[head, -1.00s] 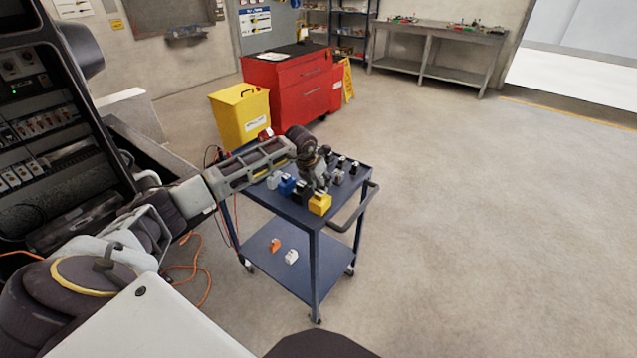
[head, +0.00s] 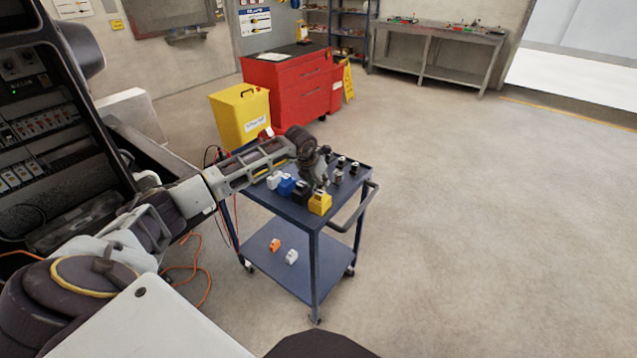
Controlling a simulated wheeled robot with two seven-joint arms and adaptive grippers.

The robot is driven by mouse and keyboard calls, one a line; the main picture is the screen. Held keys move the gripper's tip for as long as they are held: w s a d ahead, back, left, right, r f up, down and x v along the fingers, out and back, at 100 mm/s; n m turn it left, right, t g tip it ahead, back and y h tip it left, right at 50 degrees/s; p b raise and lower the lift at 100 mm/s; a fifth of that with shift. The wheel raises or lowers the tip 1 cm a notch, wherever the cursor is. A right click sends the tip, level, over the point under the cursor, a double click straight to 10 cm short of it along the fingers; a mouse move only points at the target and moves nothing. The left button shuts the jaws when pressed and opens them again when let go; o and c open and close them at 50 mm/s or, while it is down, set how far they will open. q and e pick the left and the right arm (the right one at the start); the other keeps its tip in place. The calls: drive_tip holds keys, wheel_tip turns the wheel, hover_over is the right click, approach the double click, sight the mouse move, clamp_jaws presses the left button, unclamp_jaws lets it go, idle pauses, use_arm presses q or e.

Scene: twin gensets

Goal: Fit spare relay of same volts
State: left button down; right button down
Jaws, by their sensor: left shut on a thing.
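My left gripper (head: 320,183) reaches over the blue cart's top shelf and points down. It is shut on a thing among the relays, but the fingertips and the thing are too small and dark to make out. Several small dark relays (head: 340,163) stand behind and right of the gripper. Along the near side are a white block (head: 273,180), a blue block (head: 286,186), a black block (head: 301,192) and a yellow block (head: 319,203). An open cabinet (head: 40,140) with rows of modules stands at the left. My right gripper is out of view.
The cart (head: 314,243) has a handle (head: 357,214) on its right and a lower shelf with an orange part (head: 275,245) and a white part (head: 291,257). A yellow bin (head: 241,117) and red tool chest (head: 288,85) stand behind. Floor at the right is clear.

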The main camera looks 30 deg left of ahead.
use_arm(q)
drive_tip(key=shift+r+p, duration=0.5)
drive_tip(key=shift+r, duration=0.4)
drive_tip(key=shift+r+p, duration=0.35)
drive_tip(key=shift+r, duration=0.35)
drive_tip(key=shift+r+p, duration=1.3)
drive_tip(key=shift+r, duration=1.15)
